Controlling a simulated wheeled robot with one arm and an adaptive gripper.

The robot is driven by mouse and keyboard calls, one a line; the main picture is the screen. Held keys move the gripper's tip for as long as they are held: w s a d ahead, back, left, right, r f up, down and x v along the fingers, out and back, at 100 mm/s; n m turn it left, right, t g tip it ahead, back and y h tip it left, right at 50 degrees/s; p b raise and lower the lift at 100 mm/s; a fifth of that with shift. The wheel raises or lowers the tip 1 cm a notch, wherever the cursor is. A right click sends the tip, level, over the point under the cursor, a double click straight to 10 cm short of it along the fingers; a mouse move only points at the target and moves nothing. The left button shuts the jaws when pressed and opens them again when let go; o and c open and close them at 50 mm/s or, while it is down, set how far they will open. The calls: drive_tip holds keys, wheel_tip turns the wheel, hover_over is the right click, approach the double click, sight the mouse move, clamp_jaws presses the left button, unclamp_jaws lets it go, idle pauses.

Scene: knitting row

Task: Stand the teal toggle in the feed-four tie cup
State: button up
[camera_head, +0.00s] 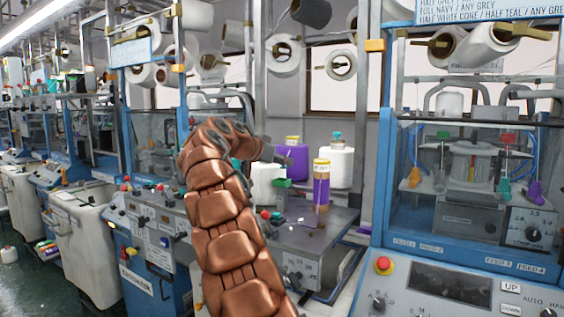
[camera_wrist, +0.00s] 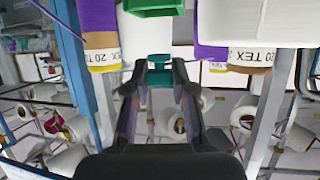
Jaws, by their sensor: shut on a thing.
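My gripper (camera_wrist: 160,76) is shut on a small teal piece, the teal toggle (camera_wrist: 160,68), which sits between the fingertips in the wrist view. In the head view my gripper (camera_head: 245,148) is up at the end of the copper-coloured arm, left of the yarn cones, and mostly hidden by the wrist. The feed-four label (camera_head: 531,269) is on the blue rail of the right machine. Above it a purple feeder piece (camera_head: 535,192) hangs inside the machine, with a teal feeder piece (camera_head: 503,188) to its left. I cannot make out the tie cup.
The right machine has blue posts (camera_head: 382,170) and a red button (camera_head: 384,265). Another machine stands left of my arm.

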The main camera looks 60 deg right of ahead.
drive_tip(key=shift+f+b, duration=0.7)
drive_tip(key=shift+f, duration=0.35)
drive_tip(key=shift+w+a+b, duration=0.1)
drive_tip(key=shift+a+b, duration=0.15)
drive_tip(key=shift+b, duration=0.1)
drive_tip(key=shift+f+b, duration=1.1)
drive_tip(key=shift+f, duration=0.2)
idle(0.6)
drive_tip(key=o, duration=0.8)
drive_tip(key=shift+f, duration=0.2)
drive_tip(key=shift+c, duration=0.2)
drive_tip(key=r+v, duration=0.1)
drive_tip(key=v, duration=1.1)
drive_tip(key=shift+s, duration=0.3)
drive_tip(key=shift+r, duration=0.1)
